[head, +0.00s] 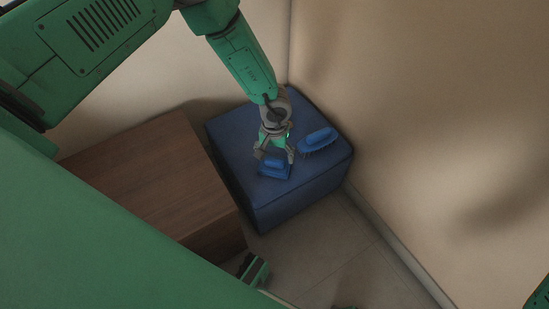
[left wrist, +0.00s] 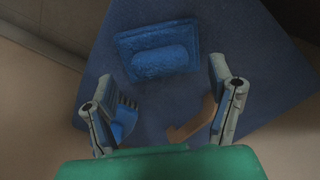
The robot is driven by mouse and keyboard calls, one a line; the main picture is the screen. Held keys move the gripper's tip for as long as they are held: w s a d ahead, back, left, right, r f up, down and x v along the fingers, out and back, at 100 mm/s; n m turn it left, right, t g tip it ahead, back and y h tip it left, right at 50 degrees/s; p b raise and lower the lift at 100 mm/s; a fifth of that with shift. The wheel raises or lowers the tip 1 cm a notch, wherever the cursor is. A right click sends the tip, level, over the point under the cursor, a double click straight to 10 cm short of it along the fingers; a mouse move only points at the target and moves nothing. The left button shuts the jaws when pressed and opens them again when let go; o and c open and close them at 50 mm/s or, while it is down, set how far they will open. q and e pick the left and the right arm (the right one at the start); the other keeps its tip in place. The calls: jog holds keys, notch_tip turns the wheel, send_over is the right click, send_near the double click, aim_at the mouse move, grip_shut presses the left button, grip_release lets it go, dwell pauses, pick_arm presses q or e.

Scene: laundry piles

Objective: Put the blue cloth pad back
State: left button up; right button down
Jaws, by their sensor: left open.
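A blue cloth pad (head: 275,168), a flat rectangle with a thick roll on top, lies on a dark blue padded block (head: 285,208). It also shows in the left wrist view (left wrist: 158,52), beyond the fingertips. My left gripper (head: 274,153) is open and empty just above and behind the pad, its fingers apart on either side. In the left wrist view the open fingers (left wrist: 165,95) leave the pad clear between and ahead of them. I cannot tell from the head view whether a fingertip touches it. My right gripper is not clearly seen.
A second blue piece with a fringed edge (head: 318,140) lies right of the gripper on the block. A brown hooked shape (left wrist: 192,125) shows by the right finger in the wrist view. A wooden box (head: 150,180) stands left; walls close the back and right.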

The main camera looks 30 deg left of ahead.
pick_arm(q)
notch_tip(320, 180, up, 8)
jog(key=p, duration=0.3)
jog(key=m+t+y, duration=0.2)
jog(key=m, duration=0.2)
send_near(216, 199)
jog(key=x, duration=0.6)
jog(key=s, duration=0.2)
jog(key=s+r+g+h, duration=0.1)
jog(key=s, duration=0.1)
jog(key=s+d+r+h, duration=0.1)
jog(key=s, duration=0.1)
jog(key=shift+s, duration=0.4)
jog(key=shift+r, duration=0.1)
notch_tip(216, 199, up, 13)
jog(key=p, duration=1.3)
jog(key=shift+r, duration=0.15)
jog(key=shift+w, duration=0.1)
